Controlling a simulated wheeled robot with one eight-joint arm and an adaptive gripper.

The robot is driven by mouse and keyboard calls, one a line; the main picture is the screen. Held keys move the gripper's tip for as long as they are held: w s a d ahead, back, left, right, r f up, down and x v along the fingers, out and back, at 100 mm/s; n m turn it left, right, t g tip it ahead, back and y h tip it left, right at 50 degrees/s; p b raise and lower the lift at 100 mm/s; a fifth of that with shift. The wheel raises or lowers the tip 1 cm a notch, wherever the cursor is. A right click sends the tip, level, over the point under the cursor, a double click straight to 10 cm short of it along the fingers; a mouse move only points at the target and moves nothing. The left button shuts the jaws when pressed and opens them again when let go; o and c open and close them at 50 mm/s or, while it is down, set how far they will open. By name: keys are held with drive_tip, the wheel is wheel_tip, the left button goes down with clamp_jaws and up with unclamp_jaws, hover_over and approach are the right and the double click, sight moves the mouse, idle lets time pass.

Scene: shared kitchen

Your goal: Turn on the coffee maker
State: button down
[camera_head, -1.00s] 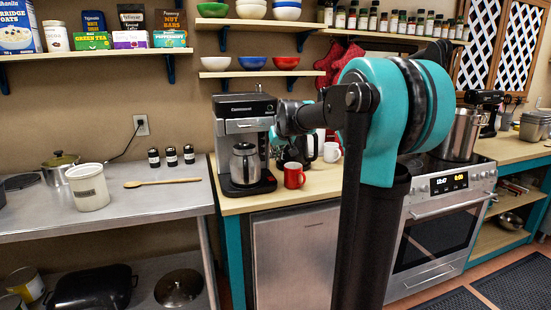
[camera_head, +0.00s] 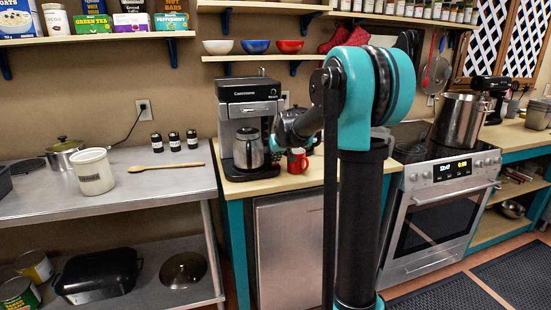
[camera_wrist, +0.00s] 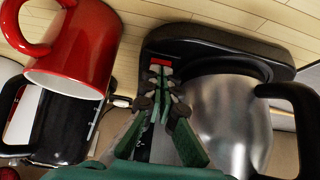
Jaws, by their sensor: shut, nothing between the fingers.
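The coffee maker (camera_head: 249,95) stands on the wooden counter, black and silver, with a steel carafe (camera_head: 249,148) in it. In the wrist view, its black base (camera_wrist: 205,38) runs across the top and the carafe (camera_wrist: 232,120) fills the right. A small red switch (camera_wrist: 161,62) sits on the base beside the carafe. My gripper (camera_wrist: 160,82) is shut and empty, its fingertips right at the red switch. I cannot tell whether they touch it or whether the switch is pressed. In the head view my arm hides most of the gripper.
A red mug (camera_head: 297,161) stands just right of the coffee maker; in the wrist view it is close at upper left, by a black, shiny appliance (camera_wrist: 62,125). The stove (camera_head: 445,200) with a big pot is farther right. A steel table (camera_head: 120,195) is at left.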

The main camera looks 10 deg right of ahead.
drive_tip(key=shift+s+f, duration=0.15)
drive_tip(key=shift+f, duration=0.35)
drive_tip(key=shift+r, duration=0.1)
drive_tip(key=shift+r, duration=0.7)
drive_tip(key=shift+r, duration=0.55)
drive_tip(key=r, duration=0.3)
drive_tip(key=shift+s, duration=0.2)
drive_tip(key=s+d+r, duration=0.1)
drive_tip(key=s+r, duration=0.5)
drive_tip(key=s, duration=0.2)
drive_tip(key=shift+d, duration=0.15)
